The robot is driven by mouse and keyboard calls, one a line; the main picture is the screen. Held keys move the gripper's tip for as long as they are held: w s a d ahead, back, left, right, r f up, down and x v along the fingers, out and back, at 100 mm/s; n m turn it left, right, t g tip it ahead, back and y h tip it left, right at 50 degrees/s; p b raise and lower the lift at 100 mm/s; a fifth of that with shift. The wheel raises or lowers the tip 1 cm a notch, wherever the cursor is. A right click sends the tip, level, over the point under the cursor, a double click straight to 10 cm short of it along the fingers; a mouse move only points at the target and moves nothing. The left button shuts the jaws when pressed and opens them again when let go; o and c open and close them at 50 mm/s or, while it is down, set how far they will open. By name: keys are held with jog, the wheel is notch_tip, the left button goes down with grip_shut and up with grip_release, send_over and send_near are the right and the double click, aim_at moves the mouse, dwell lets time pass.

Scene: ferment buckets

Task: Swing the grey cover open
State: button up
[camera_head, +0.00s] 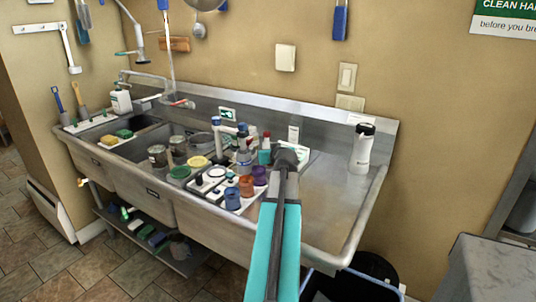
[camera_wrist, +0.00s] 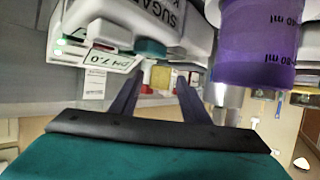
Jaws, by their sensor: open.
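I cannot clearly pick out a grey cover in either view. In the wrist view, a pale device marked SUGAR (camera_wrist: 140,22) fills the upper left, next to a label reading pH 7.0 (camera_wrist: 100,60). My gripper (camera_wrist: 158,82) is open, its two dark fingers spread with nothing held between them. A teal piece and a small yellow block (camera_wrist: 160,76) show beyond the fingertips. In the head view my gripper (camera_head: 287,156) is over the sink unit's right part, beside the crowded items; its fingertips are hidden there.
A purple measuring cup (camera_wrist: 255,45) is close at the upper right of the wrist view. A white bottle (camera_head: 361,150) stands right on the drainboard (camera_head: 335,200), which is otherwise mostly clear.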

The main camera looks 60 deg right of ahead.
jog(key=b+v, duration=0.3)
jog(key=v, duration=0.9)
jog(key=shift+s+a+r+b, duration=0.2)
jog(key=shift+s+a+b, duration=0.05)
jog(key=shift+b, duration=0.1)
jog(key=shift+r, duration=0.1)
dwell(0.3)
